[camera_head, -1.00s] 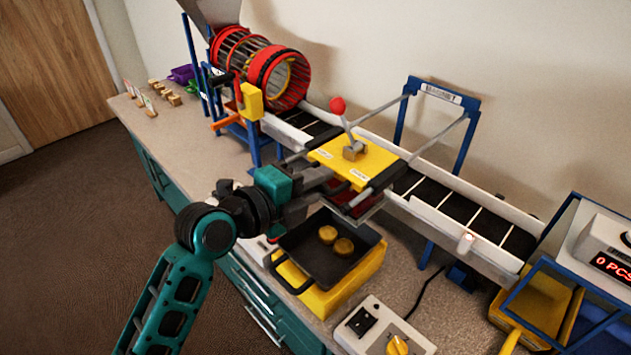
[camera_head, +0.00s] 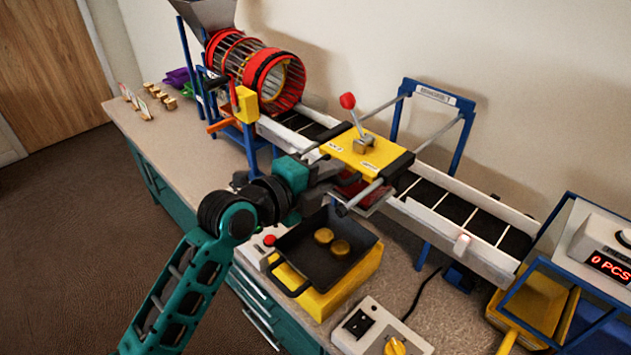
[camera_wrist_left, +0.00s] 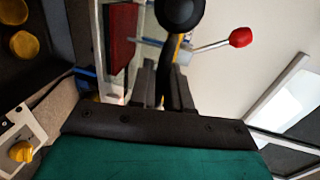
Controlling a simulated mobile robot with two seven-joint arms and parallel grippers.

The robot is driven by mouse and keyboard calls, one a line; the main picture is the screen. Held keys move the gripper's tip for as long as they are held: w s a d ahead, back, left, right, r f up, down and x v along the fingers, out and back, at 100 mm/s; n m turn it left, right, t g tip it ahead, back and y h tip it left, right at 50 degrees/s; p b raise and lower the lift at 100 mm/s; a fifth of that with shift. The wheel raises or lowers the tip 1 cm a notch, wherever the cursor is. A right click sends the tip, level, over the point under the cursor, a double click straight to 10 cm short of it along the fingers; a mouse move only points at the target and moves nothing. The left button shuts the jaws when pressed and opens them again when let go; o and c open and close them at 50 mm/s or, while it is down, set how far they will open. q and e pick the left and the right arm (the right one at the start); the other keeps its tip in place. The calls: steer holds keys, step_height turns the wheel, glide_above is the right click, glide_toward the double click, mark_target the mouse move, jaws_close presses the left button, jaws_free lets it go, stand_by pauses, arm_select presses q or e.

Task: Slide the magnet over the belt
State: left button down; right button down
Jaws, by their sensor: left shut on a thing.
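The magnet carriage is a yellow plate (camera_head: 376,157) with a red-knobbed lever, riding on two rails across the belt (camera_head: 440,203). A dark red block hangs under the plate. My left gripper (camera_head: 338,182) is at the plate's near side, shut on the magnet's dark handle; the fingers hide most of the grip in the head view. In the left wrist view, the fingers (camera_wrist_left: 175,92) close around a black curved bar (camera_wrist_left: 165,75), and the red knob (camera_wrist_left: 240,37) shows to the right. My right gripper is not in view.
A black pan (camera_head: 312,255) with two yellow pieces stands on a yellow stand below the gripper. A blue frame (camera_head: 462,135) carries the rails' far ends. A red drum (camera_head: 272,75) is at back left, a counter box (camera_head: 603,250) at right, and a switch box (camera_head: 375,325) in front.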

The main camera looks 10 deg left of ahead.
arm_select(q)
steer(key=shift+w+d, duration=0.1)
steer(key=shift+w, duration=0.15)
steer(key=c, duration=1.3)
jaws_free()
steer(key=shift+o, duration=0.2)
steer(key=v, duration=1.3)
steer(key=shift+b, duration=0.3)
steer(key=shift+r, duration=0.1)
steer(key=shift+c, duration=0.2)
